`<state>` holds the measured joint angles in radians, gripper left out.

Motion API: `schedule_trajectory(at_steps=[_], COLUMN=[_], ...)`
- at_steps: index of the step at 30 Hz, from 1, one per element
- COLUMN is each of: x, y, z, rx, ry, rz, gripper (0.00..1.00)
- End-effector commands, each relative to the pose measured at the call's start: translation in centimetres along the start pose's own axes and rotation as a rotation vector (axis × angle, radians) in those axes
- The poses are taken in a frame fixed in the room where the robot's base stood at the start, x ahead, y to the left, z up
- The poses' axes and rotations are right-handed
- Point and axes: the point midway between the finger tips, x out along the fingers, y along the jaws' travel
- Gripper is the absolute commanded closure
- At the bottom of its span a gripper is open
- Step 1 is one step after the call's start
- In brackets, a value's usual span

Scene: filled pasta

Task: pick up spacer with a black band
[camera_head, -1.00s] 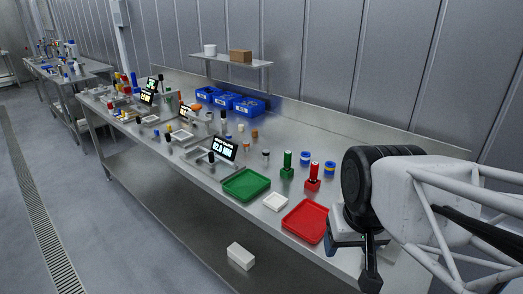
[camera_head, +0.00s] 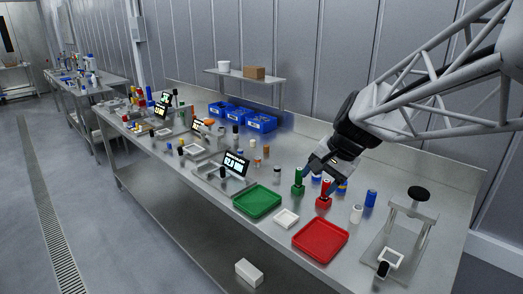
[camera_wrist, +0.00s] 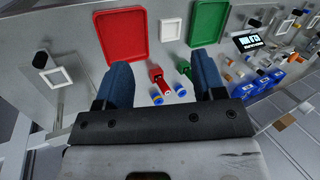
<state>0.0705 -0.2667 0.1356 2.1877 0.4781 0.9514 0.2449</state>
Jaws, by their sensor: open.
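My gripper (camera_head: 322,176) is open above the red block with a red post (camera_head: 323,203) and the banded blue pieces behind it. In the wrist view its two blue fingers (camera_wrist: 162,66) are spread with nothing held. The red block (camera_wrist: 156,73) and two blue ringed pieces, one left (camera_wrist: 157,99) and one right (camera_wrist: 180,92), show between the fingers. I cannot pick out a spacer with a black band for certain. A small pale cylinder with a dark top (camera_head: 277,175) stands left of the green block (camera_head: 298,188). My fingers partly hide the blue pieces in the head view.
A blue cylinder (camera_head: 371,198) and a pale cylinder (camera_head: 357,214) stand right. A metal stand (camera_head: 412,213) is farther right. Blue bins (camera_head: 262,122) line the back.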

Motion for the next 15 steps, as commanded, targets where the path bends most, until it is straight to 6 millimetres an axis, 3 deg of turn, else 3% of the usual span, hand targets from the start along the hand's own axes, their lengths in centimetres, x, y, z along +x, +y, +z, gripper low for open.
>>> schedule_trajectory(at_steps=[15], x=[3.8], y=[-6.4], z=[-11.9], rx=[0.330], ry=[-0.090], rz=[-0.179], gripper=[0.37])
